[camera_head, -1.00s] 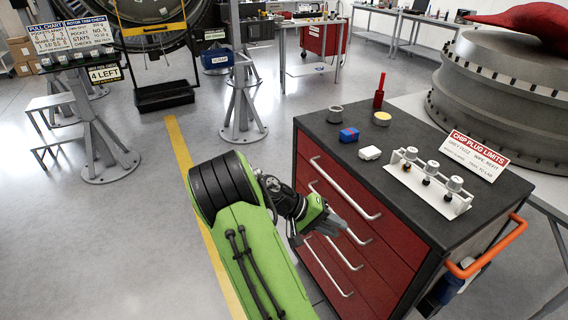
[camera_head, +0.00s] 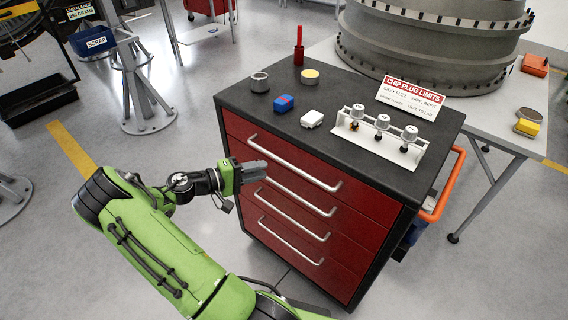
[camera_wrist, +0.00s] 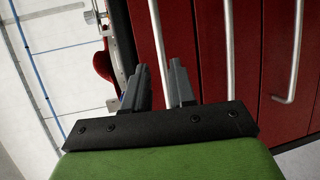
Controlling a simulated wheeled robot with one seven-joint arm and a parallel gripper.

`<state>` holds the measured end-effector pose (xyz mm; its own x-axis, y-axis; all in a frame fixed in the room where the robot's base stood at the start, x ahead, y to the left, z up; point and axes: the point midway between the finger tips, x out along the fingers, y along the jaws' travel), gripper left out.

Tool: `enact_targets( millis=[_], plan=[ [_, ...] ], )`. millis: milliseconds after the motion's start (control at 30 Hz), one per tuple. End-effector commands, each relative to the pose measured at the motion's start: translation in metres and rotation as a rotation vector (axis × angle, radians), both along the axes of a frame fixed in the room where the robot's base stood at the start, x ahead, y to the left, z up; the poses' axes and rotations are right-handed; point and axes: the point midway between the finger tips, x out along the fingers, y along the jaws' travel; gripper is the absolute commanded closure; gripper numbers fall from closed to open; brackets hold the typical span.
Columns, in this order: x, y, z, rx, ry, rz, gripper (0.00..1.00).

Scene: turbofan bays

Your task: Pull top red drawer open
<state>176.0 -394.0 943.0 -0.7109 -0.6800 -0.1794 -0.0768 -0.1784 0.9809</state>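The red cabinet (camera_head: 352,275) has several red drawers, each with a long silver bar handle. The top red drawer (camera_head: 366,207) is closed, with its handle (camera_head: 296,163) across its front. My gripper (camera_head: 266,171) is in front of the drawers, near the left part of the top handles. In the wrist view my gripper (camera_wrist: 158,84) is open and empty, its two dark fingers apart. The leftmost handle bar (camera_wrist: 160,35) there appears between the fingers in the picture; I cannot tell whether it lies within their reach. Contact is not visible.
An orange side handle (camera_head: 447,190) juts out at right. Floor in front is clear.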

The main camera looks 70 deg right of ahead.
Motion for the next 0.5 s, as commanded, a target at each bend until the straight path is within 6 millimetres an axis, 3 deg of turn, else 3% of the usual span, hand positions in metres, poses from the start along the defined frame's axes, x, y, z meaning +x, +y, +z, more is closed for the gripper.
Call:
enact_targets(
  millis=[300, 500],
  plan=[
    [-0.055, -0.052, -0.015, 0.001, 0.0, -0.003, 0.75],
    [-0.069, -0.066, -0.018, 0.0, -0.001, 0.0, 0.75]
  ],
)
